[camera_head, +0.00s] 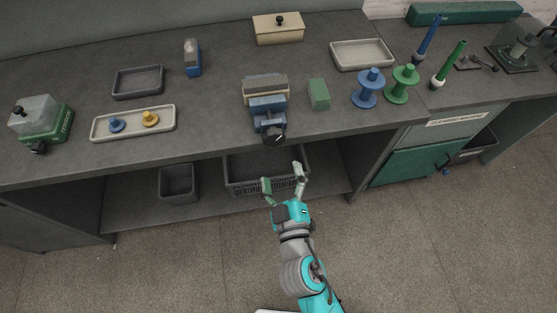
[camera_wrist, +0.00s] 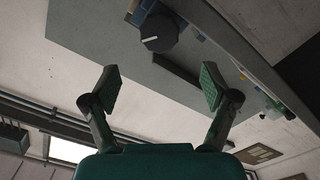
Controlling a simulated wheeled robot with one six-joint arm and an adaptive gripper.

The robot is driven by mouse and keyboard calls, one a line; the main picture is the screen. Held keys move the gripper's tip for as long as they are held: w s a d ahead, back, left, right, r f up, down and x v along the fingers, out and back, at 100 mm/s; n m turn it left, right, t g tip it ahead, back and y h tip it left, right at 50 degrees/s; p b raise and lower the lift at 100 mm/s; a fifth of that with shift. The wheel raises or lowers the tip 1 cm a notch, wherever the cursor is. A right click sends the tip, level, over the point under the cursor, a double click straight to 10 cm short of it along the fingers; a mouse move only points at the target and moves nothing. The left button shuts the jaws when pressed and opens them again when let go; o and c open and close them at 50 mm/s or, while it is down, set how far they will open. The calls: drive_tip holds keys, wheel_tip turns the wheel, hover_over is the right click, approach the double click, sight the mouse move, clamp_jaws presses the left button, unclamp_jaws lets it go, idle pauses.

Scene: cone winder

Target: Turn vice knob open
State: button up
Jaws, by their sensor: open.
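The blue vice (camera_head: 267,105) sits at the front edge of the bench, with a cream and grey block at its back. Its round dark knob (camera_head: 274,137) faces the front, over the bench edge. In the wrist view the knob (camera_wrist: 158,32) shows at the top middle with a pale line across its face. My gripper (camera_head: 283,178) is open and empty in front of the bench, a short way from the knob and apart from it. In the wrist view both fingers of my gripper (camera_wrist: 160,86) are spread wide, with the knob beyond and between them.
A green block (camera_head: 318,95) stands right of the vice, then blue (camera_head: 368,89) and green (camera_head: 402,85) spools. A crate (camera_head: 245,183) stands on the shelf below. The floor in front is clear.

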sight(275, 141)
drive_tip(key=shift+s+d, duration=0.15)
drive_tip(key=shift+s, duration=0.25)
drive_tip(key=w+a+m, duration=0.1)
drive_tip(key=w+m, duration=0.3)
drive_tip(key=w+a+m, duration=0.1)
drive_tip(key=w+m, duration=0.3)
drive_tip(key=w+a+m, duration=0.1)
drive_tip(key=w+m, duration=0.2)
drive_tip(key=m, duration=0.1)
drive_tip(key=shift+w+f, duration=0.1)
drive_tip(key=shift+w, duration=0.3)
idle(0.3)
drive_tip(key=c, duration=1.2)
